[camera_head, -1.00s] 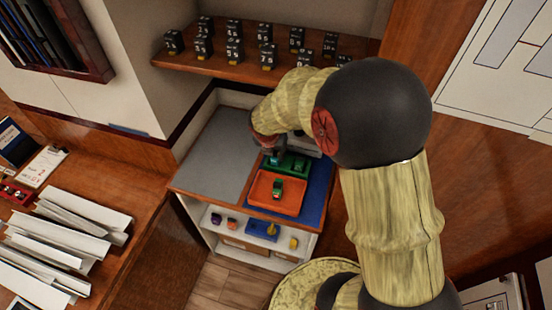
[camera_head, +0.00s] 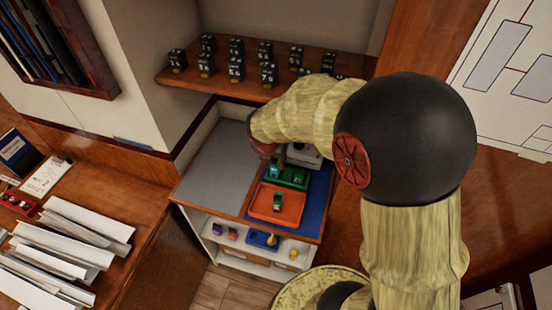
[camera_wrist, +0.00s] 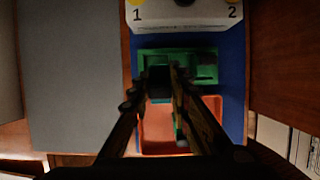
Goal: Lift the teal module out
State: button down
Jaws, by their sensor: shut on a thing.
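The teal module (camera_head: 274,172) is at the left end of the green tray (camera_head: 290,184) in the head view. My gripper (camera_head: 277,160) is directly above it, pointing down. In the wrist view my fingers (camera_wrist: 162,72) close in on a dark block at the left part of the green tray (camera_wrist: 208,57); shadow hides most of its colour. My gripper is shut on this block, which matches the teal module's place. Whether its underside is clear of the tray cannot be told.
An orange tray (camera_head: 265,207) holding a green module (camera_head: 278,200) stands in front, on the blue mat (camera_head: 318,190). A white unit marked 1 and 2 (camera_wrist: 185,22) stands behind the green tray. The grey surface (camera_head: 215,160) at left is clear. Black numbered blocks line the shelf above.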

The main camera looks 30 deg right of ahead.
jog(key=s+a+r+p, duration=0.5)
jog(key=s+r+p, duration=0.3)
jog(key=r, duration=0.3)
jog(key=shift+s+a+r, duration=0.3)
jog(key=shift+s+r, duration=0.05)
jog(key=shift+s, duration=0.5)
dwell(0.4)
jog(key=shift+f, duration=0.15)
